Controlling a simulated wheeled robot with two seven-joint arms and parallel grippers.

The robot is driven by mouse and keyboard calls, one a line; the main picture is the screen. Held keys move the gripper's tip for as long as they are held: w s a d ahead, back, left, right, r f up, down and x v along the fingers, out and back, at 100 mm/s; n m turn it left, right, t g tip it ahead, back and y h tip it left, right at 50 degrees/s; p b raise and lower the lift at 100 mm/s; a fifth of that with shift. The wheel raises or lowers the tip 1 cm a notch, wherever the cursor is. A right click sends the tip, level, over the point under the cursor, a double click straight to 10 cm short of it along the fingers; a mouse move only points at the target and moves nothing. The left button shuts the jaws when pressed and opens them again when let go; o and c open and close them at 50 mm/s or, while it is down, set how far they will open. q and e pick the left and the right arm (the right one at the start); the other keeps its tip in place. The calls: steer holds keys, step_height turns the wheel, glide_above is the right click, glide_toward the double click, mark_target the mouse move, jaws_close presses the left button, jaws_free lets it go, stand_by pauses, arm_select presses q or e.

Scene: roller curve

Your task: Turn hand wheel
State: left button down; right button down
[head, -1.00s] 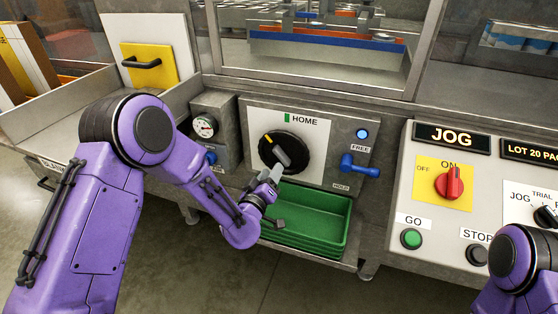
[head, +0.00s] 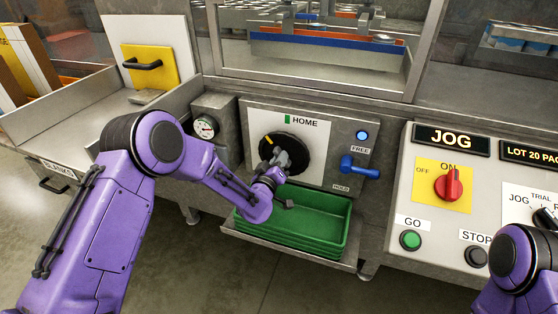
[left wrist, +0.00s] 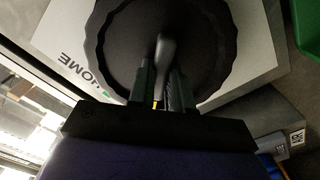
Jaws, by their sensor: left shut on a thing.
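The black hand wheel (head: 297,142) is on the white panel under a HOME label with a green mark. Its raised grey grip bar has a yellow pointer stripe (head: 267,141) on its upper left end, short of the green mark. My left gripper (head: 280,158) is at the wheel's face and shut on the grip bar, hiding part of it. In the left wrist view, the wheel (left wrist: 115,45) fills the top, and the grey bar (left wrist: 166,50) stands between the two fingers. My right gripper is not in view; only my right arm shows at the lower right.
A blue lever (head: 360,168) between FREE and HOLD labels is right of the wheel, below a lit blue lamp (head: 362,135). Green trays (head: 335,232) sit below the panel. A gauge (head: 206,127) is to the left, a JOG control panel (head: 421,185) to the right.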

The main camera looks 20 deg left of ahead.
arm_select(q)
steer(key=shift+m, duration=0.3)
steer(key=shift+d+m+b, duration=0.1)
steer(key=shift+m+b, duration=0.35)
steer(key=shift+m, duration=2.65)
steer(key=shift+r, duration=0.1)
steer(key=c, duration=1)
jaws_free()
steer(key=shift+c, duration=0.2)
steer(key=shift+s, duration=0.1)
